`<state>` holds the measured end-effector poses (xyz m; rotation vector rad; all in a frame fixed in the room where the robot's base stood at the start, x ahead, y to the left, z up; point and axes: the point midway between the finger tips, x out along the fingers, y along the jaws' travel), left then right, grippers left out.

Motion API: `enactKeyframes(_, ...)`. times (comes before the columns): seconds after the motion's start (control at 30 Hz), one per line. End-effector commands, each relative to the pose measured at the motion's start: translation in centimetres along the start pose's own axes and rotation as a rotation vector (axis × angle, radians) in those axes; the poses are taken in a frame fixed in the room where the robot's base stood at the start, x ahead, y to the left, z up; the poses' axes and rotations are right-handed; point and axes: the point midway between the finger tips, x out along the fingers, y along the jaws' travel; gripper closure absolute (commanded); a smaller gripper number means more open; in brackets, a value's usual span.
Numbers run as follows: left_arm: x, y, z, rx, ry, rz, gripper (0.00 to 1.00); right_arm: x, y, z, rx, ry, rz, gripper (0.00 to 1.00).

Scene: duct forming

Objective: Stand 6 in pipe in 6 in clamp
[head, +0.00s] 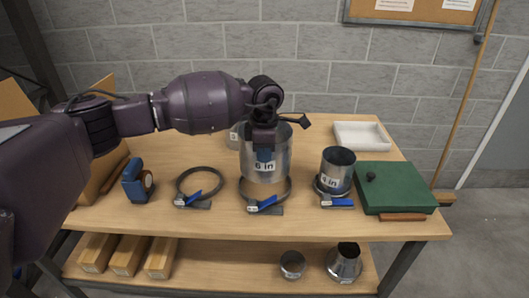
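The 6 in pipe (255,167) is a wide grey metal cylinder labelled "6 in", upright near the table's middle. My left gripper (264,154) points down at its near rim and appears shut on the wall; the arm hides part of the rim. The 6 in clamp (265,207), a thin ring with a blue lever, lies on the table directly under the pipe. The pipe's lower edge shows above the ring's front edge, so the pipe looks held a little above the clamp. My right gripper is not in view.
An empty ring clamp (200,187) lies to the left, near a blue tape tool (134,182). A green case (397,187) and white tray (362,136) stand right. Another pipe (234,137) is partly hidden behind.

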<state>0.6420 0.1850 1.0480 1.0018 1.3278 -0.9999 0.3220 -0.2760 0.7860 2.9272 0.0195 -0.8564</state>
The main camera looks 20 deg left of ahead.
Motion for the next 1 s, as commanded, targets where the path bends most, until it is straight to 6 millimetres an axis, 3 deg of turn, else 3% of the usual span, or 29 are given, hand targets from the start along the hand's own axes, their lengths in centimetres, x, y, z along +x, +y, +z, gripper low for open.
enactKeyframes(1.0,5.8,0.0,0.0,0.003,0.0,-0.001,1.0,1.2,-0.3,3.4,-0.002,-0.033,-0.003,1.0)
